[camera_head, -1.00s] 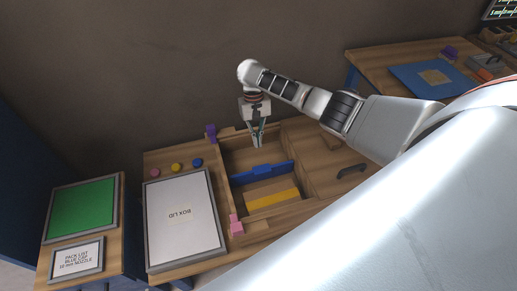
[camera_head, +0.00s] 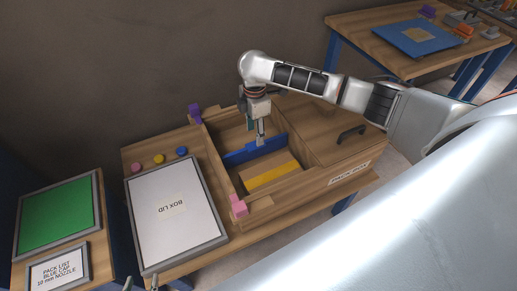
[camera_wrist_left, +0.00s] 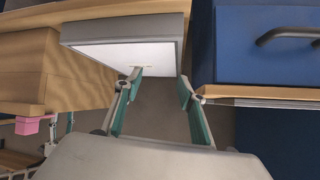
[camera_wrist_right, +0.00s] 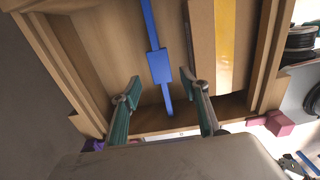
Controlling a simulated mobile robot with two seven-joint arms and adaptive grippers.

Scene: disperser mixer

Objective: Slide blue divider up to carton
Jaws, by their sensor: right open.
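The blue divider (camera_head: 240,156) stands across the open wooden box, with a raised block at its middle; it also shows in the right wrist view (camera_wrist_right: 158,66). The brown carton (camera_head: 262,168) with a yellow band lies in the box on the near side of the divider, with a narrow gap between them (camera_wrist_right: 202,45). My right gripper (camera_head: 261,141) is open at the divider's middle. In the right wrist view its fingers (camera_wrist_right: 160,88) are on either side of the divider's line; contact is unclear. My left gripper (camera_wrist_left: 160,82) is open and empty near the bench front.
The box (camera_head: 228,133) has a purple block (camera_head: 195,113) and a pink block (camera_head: 238,205) at its left corners. A lid panel marked BOX LID (camera_head: 170,230) lies left of it. A covered section with a dark handle (camera_head: 351,134) is to the right.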

